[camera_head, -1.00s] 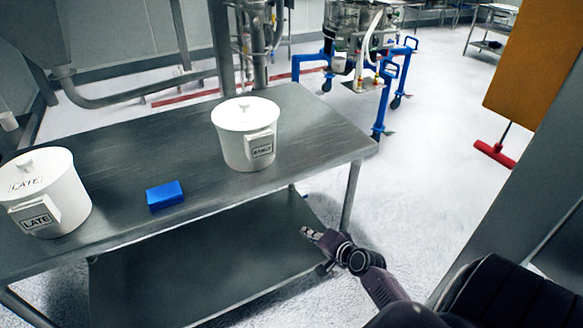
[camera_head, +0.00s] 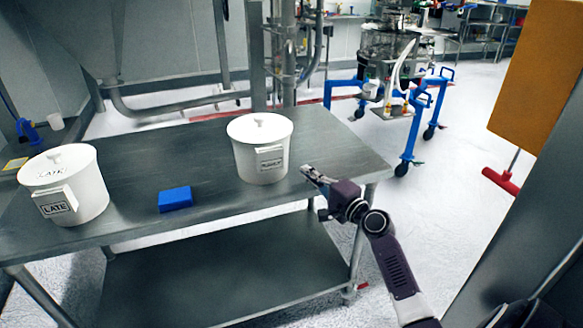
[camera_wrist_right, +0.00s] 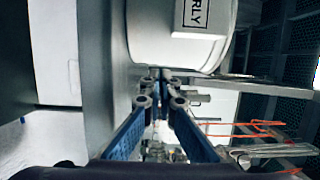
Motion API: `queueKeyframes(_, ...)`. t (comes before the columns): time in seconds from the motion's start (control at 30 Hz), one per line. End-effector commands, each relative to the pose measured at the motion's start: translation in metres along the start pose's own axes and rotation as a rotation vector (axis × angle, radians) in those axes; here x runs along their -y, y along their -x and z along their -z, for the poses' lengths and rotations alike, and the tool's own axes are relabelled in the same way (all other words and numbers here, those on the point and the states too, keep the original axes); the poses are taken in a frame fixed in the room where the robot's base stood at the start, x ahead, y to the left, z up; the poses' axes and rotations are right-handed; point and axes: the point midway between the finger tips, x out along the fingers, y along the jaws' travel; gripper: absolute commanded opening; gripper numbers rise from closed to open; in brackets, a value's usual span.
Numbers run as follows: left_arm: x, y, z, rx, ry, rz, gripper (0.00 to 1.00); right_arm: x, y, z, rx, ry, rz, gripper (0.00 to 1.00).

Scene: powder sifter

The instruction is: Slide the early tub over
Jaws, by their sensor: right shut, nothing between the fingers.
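The early tub (camera_head: 258,150) is a white lidded tub with a label on its front, standing upright on the right part of the steel table (camera_head: 130,160). In the right wrist view the tub (camera_wrist_right: 215,50) fills the top, and its label reads "RLY". My right gripper (camera_head: 306,171) is just right of the tub, near the table's right edge, and points toward it. Its fingers (camera_wrist_right: 160,75) are shut and empty. They are close to the tub's side; I cannot tell whether they touch. My left gripper is not in view.
A white tub labelled LATE (camera_head: 85,190) stands at the table's left. A blue block (camera_head: 175,199) lies between the tubs. Bare tabletop lies behind and between them. A blue-legged wheeled frame (camera_head: 408,140) stands on the floor behind, to the right.

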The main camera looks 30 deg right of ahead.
Motion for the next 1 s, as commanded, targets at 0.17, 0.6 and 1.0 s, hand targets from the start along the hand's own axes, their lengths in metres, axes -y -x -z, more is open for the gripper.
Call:
queueKeyframes(0.17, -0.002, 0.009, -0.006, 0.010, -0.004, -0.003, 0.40, 0.003, -0.028, -0.010, 0.001, -0.002, 0.001, 0.00)
queueKeyframes(0.6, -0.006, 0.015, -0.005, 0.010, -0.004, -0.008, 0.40, -0.001, -0.045, -0.028, -0.001, 0.002, -0.001, 0.00)
queueKeyframes(1.0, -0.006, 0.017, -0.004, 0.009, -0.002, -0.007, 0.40, 0.000, -0.067, -0.050, 0.002, -0.002, 0.000, 0.00)
